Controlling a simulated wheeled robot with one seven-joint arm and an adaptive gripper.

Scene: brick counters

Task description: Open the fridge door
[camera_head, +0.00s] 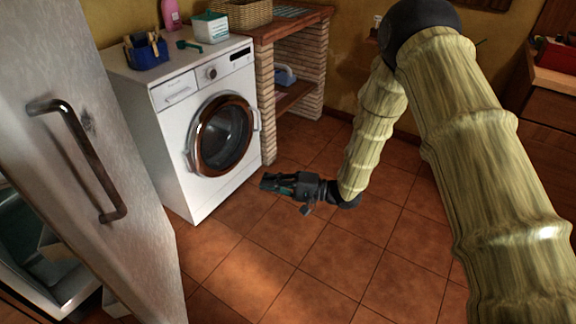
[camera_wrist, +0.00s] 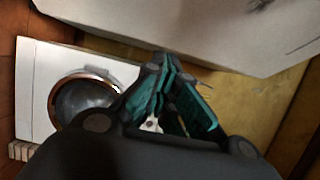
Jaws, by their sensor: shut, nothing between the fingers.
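The fridge door (camera_head: 110,170) is a pale, scuffed panel at the left of the head view, with a dark bar handle (camera_head: 82,160). The door stands ajar; part of the fridge interior (camera_head: 45,255) shows to its lower left. My gripper (camera_head: 266,182) is over the tiled floor, in front of the washing machine, to the right of the door and apart from the handle. Its fingers (camera_wrist: 160,62) are shut with nothing between them. A pale panel (camera_wrist: 225,30), seemingly the fridge door, fills the top of the wrist view. The handle is not seen there.
A white washing machine (camera_head: 165,140) stands behind the door, with a blue caddy (camera_head: 147,55) and a white-green box (camera_head: 210,27) on top. A brick counter (camera_head: 266,105) is beside it. A wooden cabinet (camera_head: 551,125) stands at far right. The tiled floor (camera_head: 300,255) in the middle is clear.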

